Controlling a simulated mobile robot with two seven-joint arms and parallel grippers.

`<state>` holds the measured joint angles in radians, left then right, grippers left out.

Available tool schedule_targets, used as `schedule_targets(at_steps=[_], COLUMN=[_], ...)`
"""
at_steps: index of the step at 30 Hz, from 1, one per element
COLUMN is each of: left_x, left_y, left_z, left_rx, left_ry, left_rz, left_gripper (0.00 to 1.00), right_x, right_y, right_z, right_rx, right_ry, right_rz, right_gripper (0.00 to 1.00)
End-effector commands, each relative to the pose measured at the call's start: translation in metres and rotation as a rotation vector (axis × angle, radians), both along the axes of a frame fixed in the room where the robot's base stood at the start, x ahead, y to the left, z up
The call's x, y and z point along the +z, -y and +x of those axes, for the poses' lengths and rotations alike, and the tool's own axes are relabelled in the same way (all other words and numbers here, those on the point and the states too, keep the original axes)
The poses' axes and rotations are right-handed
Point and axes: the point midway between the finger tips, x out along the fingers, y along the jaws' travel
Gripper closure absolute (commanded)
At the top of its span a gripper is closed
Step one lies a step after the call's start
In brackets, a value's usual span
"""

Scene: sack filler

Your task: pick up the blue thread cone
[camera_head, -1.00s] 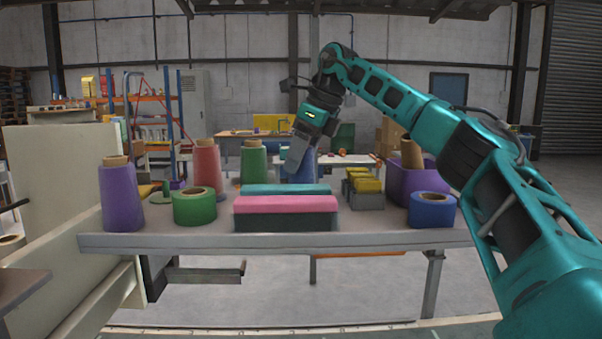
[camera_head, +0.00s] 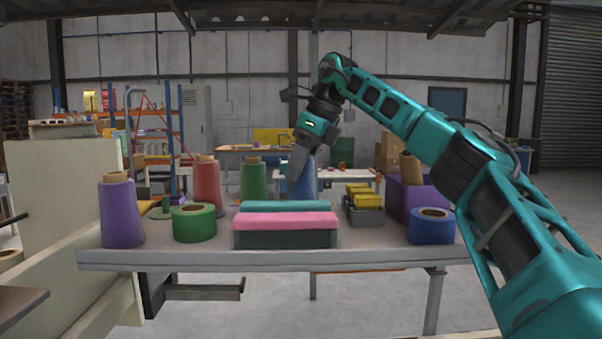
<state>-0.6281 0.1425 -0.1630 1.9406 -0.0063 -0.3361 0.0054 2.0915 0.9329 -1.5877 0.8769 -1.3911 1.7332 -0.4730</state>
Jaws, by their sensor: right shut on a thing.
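The blue thread cone (camera_head: 304,184) stands upright at the back of the table, behind the turquoise and pink blocks. Its lower end is hidden by the turquoise block, so I cannot tell whether its base touches the table. My right gripper (camera_head: 298,167) reaches down from above and is shut on the cone's upper part, covering much of its top. My left gripper is not in view.
The table (camera_head: 200,257) also holds a purple cone (camera_head: 121,212), red cone (camera_head: 207,185), green cone (camera_head: 254,180), green roll (camera_head: 194,224), blue roll (camera_head: 432,227), pink block (camera_head: 285,220), turquoise block (camera_head: 285,206), grey bin with yellow items (camera_head: 364,212) and purple bin (camera_head: 402,200).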

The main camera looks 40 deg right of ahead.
Motion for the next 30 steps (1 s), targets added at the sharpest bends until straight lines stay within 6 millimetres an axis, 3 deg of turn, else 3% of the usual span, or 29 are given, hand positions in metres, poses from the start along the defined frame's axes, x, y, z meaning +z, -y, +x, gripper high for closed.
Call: schedule_targets(at_steps=[13,30], left_x=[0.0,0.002], left_y=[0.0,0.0], left_z=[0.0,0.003], left_rx=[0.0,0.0], left_ry=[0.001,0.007], left_rz=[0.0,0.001], left_gripper=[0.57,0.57], right_x=[0.066,0.086], right_y=[-0.002,-0.001], right_z=[0.0,-0.001], right_rx=[0.002,0.001], right_ry=[0.003,0.003], right_rz=[0.002,-0.001], right_gripper=[0.78,0.78])
